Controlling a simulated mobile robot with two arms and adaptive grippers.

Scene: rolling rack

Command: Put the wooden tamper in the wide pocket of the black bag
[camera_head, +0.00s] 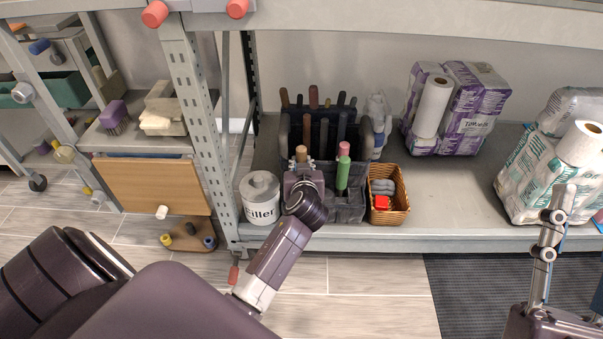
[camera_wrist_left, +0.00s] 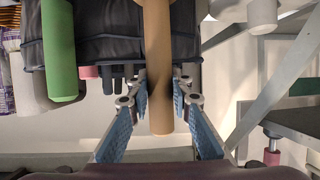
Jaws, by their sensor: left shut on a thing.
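The wooden tamper is a tan cylinder whose top (camera_head: 301,152) shows at my left gripper (camera_head: 302,164), at the front left of the black bag. In the left wrist view the tamper (camera_wrist_left: 158,70) passes between the fingers of my left gripper (camera_wrist_left: 160,82), which is shut on it. The black bag (camera_head: 356,207) stands on the shelf with several tools upright in it; it also shows in the left wrist view (camera_wrist_left: 105,45). How deep the tamper sits relative to the pockets is hidden. My right gripper (camera_head: 556,215) is at the lower right, away from the bag; its opening is unclear.
A green cylinder (camera_head: 343,174) stands in the bag's front, right of the tamper. A white filler tub (camera_head: 261,200) is close on the left, and a wicker basket (camera_head: 399,192) close on the right. The shelf is bare farther right (camera_head: 455,195). A rack post (camera_head: 197,110) stands left.

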